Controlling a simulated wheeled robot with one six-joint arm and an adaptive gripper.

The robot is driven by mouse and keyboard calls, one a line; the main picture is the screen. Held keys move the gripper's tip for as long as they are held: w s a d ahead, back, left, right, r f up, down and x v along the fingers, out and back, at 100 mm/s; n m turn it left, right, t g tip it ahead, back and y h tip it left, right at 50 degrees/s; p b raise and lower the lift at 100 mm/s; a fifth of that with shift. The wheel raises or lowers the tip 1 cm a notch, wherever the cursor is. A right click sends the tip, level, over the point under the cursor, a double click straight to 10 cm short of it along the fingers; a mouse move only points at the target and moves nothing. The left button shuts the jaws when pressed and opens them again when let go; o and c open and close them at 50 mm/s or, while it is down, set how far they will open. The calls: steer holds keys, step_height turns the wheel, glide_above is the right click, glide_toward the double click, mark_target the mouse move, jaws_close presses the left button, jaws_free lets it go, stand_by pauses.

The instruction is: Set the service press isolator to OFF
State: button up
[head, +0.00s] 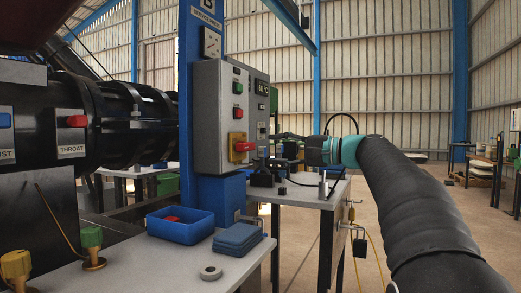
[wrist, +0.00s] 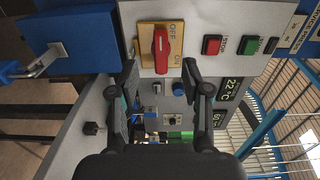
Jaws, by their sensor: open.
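The service press isolator is a red rotary handle (head: 243,146) on a yellow plate (head: 235,138), low on the grey control box. In the wrist view the red handle (wrist: 160,50) stands upright in the picture on its yellow plate (wrist: 175,47). OFF is printed beside its upper part and ON beside its lower end. My gripper (wrist: 160,78) is open and empty, its two fingers spread to either side below the handle in the wrist view, apart from it. In the head view my gripper (head: 271,163) is small and partly hard to make out, just right of the handle.
The grey control box (head: 207,112) carries red and green buttons (wrist: 230,46) near the isolator. A blue box (wrist: 75,40) with a padlock sits beside it. A bench below holds a blue tray (head: 180,238) and folded blue cloths (head: 238,238). Open floor lies to the right.

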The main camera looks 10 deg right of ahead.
steer(key=shift+v, duration=1.45)
steer(key=shift+f, duration=0.1)
